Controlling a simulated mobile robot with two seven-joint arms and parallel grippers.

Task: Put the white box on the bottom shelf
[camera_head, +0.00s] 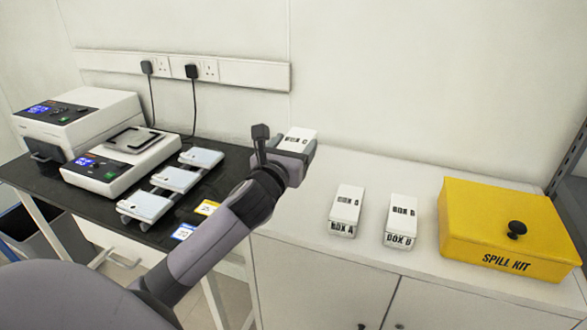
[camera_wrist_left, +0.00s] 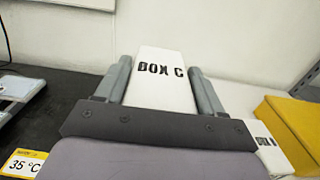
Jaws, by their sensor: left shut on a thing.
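My left gripper (camera_head: 288,152) is shut on a white box, above or near the back left of the white cabinet top. The box (camera_head: 298,137) reads "BOX C" in the left wrist view (camera_wrist_left: 160,82), where a finger of the left gripper (camera_wrist_left: 162,88) lies along each side of it. I cannot tell in the head view whether the box clears the surface. Two other white boxes, Box A (camera_head: 345,210) and Box B (camera_head: 401,220), stand side by side on the cabinet. No bottom shelf shows clearly. My right gripper is not in view.
A yellow spill kit (camera_head: 490,260) sits right on the white cabinet (camera_head: 300,222). Part of a dark rack (camera_head: 567,160) shows at the right edge. Lab devices (camera_head: 122,158) and several flat pale plates (camera_head: 175,179) fill the black bench at left.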

